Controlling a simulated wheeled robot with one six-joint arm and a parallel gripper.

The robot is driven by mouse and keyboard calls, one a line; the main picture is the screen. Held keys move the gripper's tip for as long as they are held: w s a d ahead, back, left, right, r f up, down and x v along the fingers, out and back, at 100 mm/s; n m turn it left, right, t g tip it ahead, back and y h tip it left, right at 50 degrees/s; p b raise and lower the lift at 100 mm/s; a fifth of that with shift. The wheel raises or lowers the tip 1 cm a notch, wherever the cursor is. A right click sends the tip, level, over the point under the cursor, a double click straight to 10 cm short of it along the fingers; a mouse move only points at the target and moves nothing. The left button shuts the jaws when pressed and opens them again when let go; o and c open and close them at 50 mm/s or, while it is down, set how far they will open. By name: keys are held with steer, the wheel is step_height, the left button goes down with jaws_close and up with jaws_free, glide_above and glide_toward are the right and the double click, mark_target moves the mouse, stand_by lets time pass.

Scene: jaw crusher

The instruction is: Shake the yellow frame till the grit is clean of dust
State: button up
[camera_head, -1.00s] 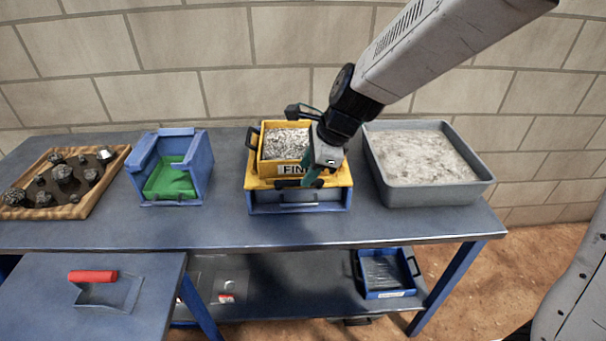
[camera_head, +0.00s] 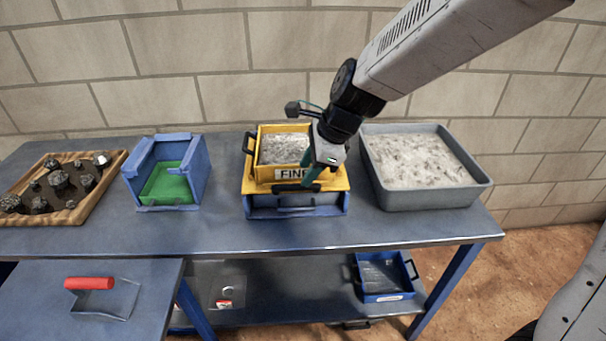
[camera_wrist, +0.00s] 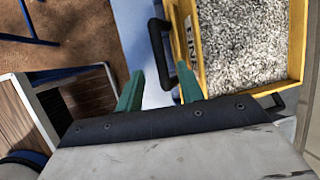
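The yellow frame (camera_head: 324,185) holds grey-white grit (camera_head: 285,149) and has a label reading FINE on its front. It sits on a blue pan (camera_head: 262,208) on the bench. In the wrist view, the frame (camera_wrist: 187,55) and its speckled grit (camera_wrist: 240,45) fill the upper right. Its black front handle (camera_wrist: 159,55) lies between my gripper's green fingertips (camera_wrist: 160,80). A gap shows between the left finger and the handle, so the fingers look open. In the head view, my gripper (camera_head: 309,172) is at the frame's front right.
A grey tub of pale material (camera_head: 483,190) stands close on the right. A blue bin with a green inside (camera_head: 205,165) and a wooden tray of dark rocks (camera_head: 72,214) stand left. A red-handled scoop (camera_head: 90,284) lies on the lower front table. A blue tray (camera_head: 378,296) is on the shelf.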

mark_target(297, 167)
steer(key=x, duration=0.5)
steer(key=shift+c, duration=0.4)
jaws_close()
steer(key=w, duration=0.5)
steer(key=shift+w+d, duration=0.1)
steer(key=shift+w, duration=0.3)
steer(key=shift+o, duration=0.4)
jaws_free()
